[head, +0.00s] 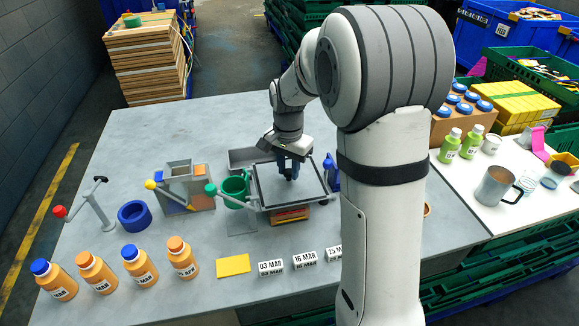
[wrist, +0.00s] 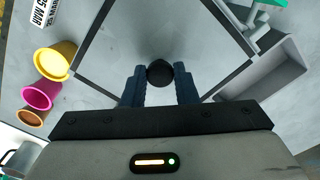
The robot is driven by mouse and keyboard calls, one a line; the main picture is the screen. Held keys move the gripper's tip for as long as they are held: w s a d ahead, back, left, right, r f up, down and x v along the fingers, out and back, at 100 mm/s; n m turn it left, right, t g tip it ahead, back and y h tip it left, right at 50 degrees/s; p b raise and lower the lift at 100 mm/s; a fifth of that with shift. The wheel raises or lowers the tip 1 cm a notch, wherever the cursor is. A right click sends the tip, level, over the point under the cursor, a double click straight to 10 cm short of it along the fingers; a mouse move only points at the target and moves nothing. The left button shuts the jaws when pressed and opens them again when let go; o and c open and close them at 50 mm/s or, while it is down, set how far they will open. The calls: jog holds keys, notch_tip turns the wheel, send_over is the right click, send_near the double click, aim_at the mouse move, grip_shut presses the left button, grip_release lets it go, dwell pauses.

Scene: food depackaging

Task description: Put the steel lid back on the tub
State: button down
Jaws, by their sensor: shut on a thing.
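The steel lid (head: 270,190) is a flat grey square plate with dark edges and a round black knob (wrist: 159,73). My gripper (head: 288,170) points down over the lid and is shut on the knob; in the wrist view its two blue fingers (wrist: 159,82) stand either side of it. A grey open rectangular container (head: 240,156), perhaps the tub, lies behind and left of the lid. It also shows at the right in the wrist view (wrist: 275,85). Something with orange and red layers (head: 290,216) shows under the lid's front edge. I cannot tell whether the lid touches it.
A green jug (head: 234,188) stands close left of the lid, and a blue bottle (head: 331,172) close right. Date blocks (head: 271,267), a yellow sponge-like piece (head: 233,265) and several orange bottles (head: 183,258) line the front. The table's back left is clear.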

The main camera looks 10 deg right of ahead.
aim_at(288, 171)
jog(key=c, duration=1.1)
grip_release()
jog(key=shift+f, duration=0.1)
jog(key=shift+c, duration=0.2)
notch_tip(288, 171, up, 11)
jog(key=s+f+n+t, duration=0.3)
jog(key=s+n, duration=0.6)
jog(key=s, duration=1.4)
jog(key=shift+d+f+b, duration=0.15)
jog(key=shift+d+b, duration=0.1)
jog(key=shift+b, duration=0.15)
